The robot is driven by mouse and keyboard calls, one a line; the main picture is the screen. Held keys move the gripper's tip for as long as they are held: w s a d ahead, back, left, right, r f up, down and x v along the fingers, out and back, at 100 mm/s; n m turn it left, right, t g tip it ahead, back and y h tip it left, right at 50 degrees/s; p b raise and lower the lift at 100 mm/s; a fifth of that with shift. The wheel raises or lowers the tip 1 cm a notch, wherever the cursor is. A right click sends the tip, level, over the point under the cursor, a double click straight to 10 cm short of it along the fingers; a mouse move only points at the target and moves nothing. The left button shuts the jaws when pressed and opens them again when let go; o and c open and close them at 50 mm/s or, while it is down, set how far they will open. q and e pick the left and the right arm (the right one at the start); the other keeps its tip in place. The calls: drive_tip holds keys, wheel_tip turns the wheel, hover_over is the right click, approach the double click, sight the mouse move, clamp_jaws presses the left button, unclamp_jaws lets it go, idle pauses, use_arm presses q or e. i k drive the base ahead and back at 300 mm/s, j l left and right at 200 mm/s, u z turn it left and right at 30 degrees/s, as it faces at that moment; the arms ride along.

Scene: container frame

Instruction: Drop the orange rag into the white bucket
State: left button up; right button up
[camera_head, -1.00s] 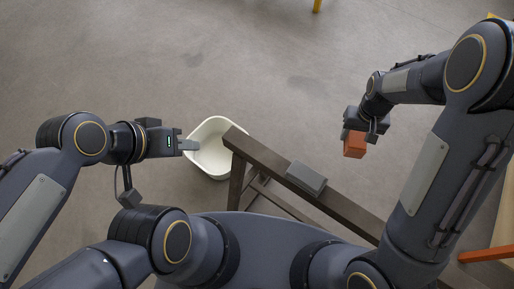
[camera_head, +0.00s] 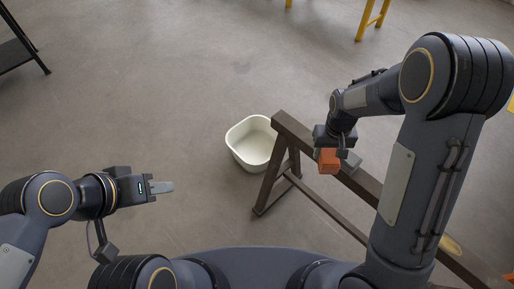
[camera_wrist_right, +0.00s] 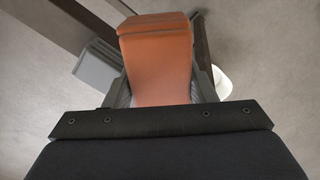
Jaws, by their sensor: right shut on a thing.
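The orange rag (camera_head: 329,160) is a folded, block-like bundle held in my right gripper (camera_head: 335,150), above the dark wooden beam. In the right wrist view the rag (camera_wrist_right: 157,60) sits between the two fingers, which are shut on it. The white bucket (camera_head: 251,146) stands on the floor left of the beam's end, apart from the rag; its inside looks empty. Part of a white shape, likely the bucket (camera_wrist_right: 222,83), shows behind the right finger in the wrist view. My left gripper (camera_head: 160,187) is in the air at the left, holding nothing visible; its finger gap cannot be made out.
The dark wooden trestle (camera_head: 292,126) runs from beside the bucket to the lower right, under my right arm. A grey block (camera_wrist_right: 97,68) lies by the beam in the wrist view. Yellow legs (camera_head: 372,18) and a dark table (camera_head: 18,45) stand farther off.

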sight(259, 151)
drive_tip(key=i, duration=0.4)
drive_tip(key=k+j, duration=0.4)
drive_tip(key=i+j, duration=0.15)
drive_tip(key=j, duration=0.2)
drive_tip(key=i+j, duration=0.1)
drive_tip(key=j, duration=0.3)
drive_tip(key=i+j+u, duration=0.1)
drive_tip(key=j, duration=0.25)
drive_tip(key=i+j, duration=0.15)
drive_tip(key=j, duration=0.2)
drive_tip(key=i+l, duration=0.2)
drive_tip(key=i, duration=0.25)
drive_tip(key=i+l+u, duration=0.1)
drive_tip(key=i, duration=0.4)
